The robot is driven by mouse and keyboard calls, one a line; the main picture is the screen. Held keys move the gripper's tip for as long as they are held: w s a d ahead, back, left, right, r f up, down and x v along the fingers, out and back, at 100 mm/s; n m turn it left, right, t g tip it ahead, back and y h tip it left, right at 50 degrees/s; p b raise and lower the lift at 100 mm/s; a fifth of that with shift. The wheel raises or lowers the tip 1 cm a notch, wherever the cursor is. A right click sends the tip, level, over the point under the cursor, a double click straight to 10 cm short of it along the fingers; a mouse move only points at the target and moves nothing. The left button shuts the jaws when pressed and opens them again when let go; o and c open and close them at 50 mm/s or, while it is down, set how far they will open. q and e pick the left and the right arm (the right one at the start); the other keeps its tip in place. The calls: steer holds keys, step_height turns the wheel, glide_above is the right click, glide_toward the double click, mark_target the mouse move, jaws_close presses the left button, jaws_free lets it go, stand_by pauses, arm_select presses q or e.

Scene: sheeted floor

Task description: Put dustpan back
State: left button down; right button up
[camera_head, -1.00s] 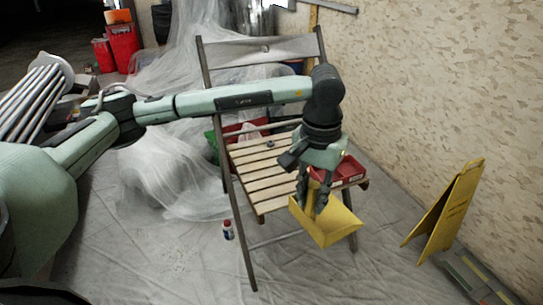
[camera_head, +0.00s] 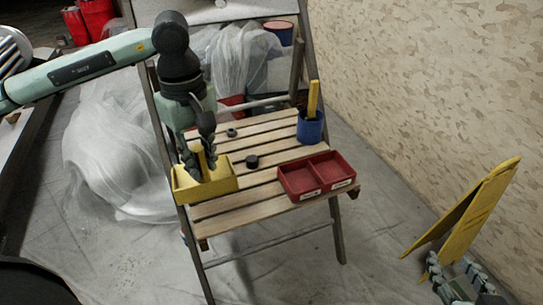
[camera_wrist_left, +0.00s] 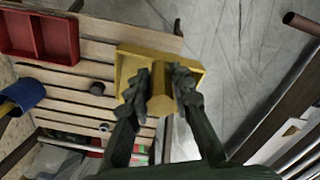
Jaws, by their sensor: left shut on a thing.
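The yellow dustpan (camera_head: 222,184) is at the left front edge of the slatted wooden chair seat (camera_head: 240,207). My left gripper (camera_head: 205,172) comes down from above and is shut on the dustpan's middle part. In the left wrist view the fingers (camera_wrist_left: 161,95) are on both sides of the yellow ridge of the dustpan (camera_wrist_left: 130,62). I cannot tell whether the dustpan touches the slats. My right gripper (camera_head: 457,275) shows at the bottom right, empty, with its fingers apart, near the floor sign and away from the chair.
A red two-part tray (camera_head: 318,176) sits at the seat's front right. A blue cup (camera_head: 310,128) with a yellow stick stands behind it. Small dark round pieces (camera_head: 252,161) lie mid-seat. A yellow floor sign (camera_head: 470,215) stands at right, near the wall. Plastic sheeting (camera_head: 110,160) lies left.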

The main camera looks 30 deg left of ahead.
arm_select(q)
steer(key=shift+w+f, duration=0.2)
steer(key=shift+w, duration=0.15)
steer(key=w+d+f, duration=0.5)
steer(key=w+f, duration=0.4)
steer(key=f, duration=0.1)
steer(key=shift+w+d+f, duration=0.2)
steer(key=shift+w+f, duration=0.05)
steer(key=shift+w, duration=0.05)
arm_select(e)
steer(key=shift+w+a+r, duration=0.1)
steer(key=shift+a+r, duration=0.05)
steer(key=shift+r, duration=0.3)
steer(key=shift+r, duration=0.1)
arm_select(q)
steer(key=shift+f, duration=0.15)
steer(key=c, duration=1.5)
jaws_free()
steer(key=shift+o, duration=0.8)
arm_select(e)
steer(key=shift+w+a+r+t+y, duration=0.2)
steer(key=shift+a+r+t+y, duration=0.1)
steer(key=shift+r+t, duration=0.15)
